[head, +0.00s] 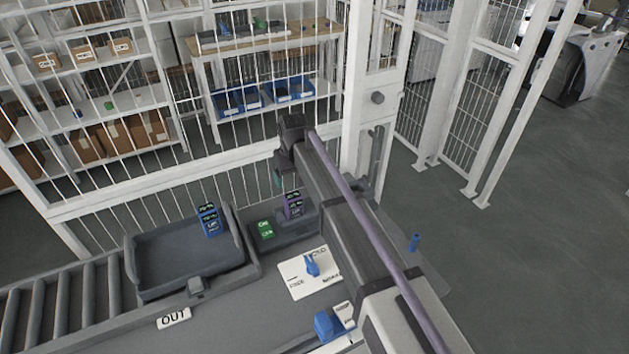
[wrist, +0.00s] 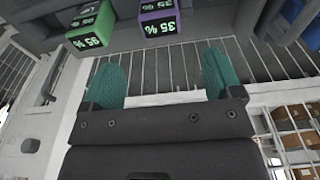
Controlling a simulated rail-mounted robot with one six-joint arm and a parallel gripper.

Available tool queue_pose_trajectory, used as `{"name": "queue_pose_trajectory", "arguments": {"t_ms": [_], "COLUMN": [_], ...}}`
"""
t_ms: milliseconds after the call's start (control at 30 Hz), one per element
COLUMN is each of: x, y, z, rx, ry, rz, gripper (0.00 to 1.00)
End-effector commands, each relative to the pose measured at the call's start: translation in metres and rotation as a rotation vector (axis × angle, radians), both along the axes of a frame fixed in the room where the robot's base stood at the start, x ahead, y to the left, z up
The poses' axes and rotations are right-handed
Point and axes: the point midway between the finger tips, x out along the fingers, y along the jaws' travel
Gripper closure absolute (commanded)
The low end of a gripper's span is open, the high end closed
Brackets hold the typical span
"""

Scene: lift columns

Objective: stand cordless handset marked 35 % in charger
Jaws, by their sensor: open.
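The purple handset (head: 294,204) stands upright in a dark grey stand (head: 298,224) at the far edge of the counter. In the wrist view the same purple handset (wrist: 158,22) shows a green label that reads 35 %, upside down. My gripper (wrist: 160,80) has two teal fingers spread apart with nothing between them. In the head view my gripper (head: 282,178) hangs just beyond and left of the purple handset, apart from it. I cannot tell for certain which dark stand is the charger.
A green block (head: 265,229) sits left of the purple handset; its number is hard to read. A blue handset (head: 209,220) stands in a dark tray (head: 165,286) by the rollers. A white card (head: 298,288) carries a blue piece. A white fence (head: 130,200) runs behind.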

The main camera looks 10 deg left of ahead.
Motion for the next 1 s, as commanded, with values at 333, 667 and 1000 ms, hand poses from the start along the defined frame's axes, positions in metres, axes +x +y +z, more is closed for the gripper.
{"name": "queue_pose_trajectory", "arguments": {"t_ms": [333, 667, 1000], "x": [-0.050, -0.205, -0.206], "y": [-0.185, -0.401, -0.406], "z": [-0.002, -0.003, -0.015], "rx": [-0.021, -0.043, -0.044], "ry": [0.036, 0.113, 0.116], "rz": [-0.254, -0.693, -0.707], "gripper": [0.15, 0.15, 0.15]}}
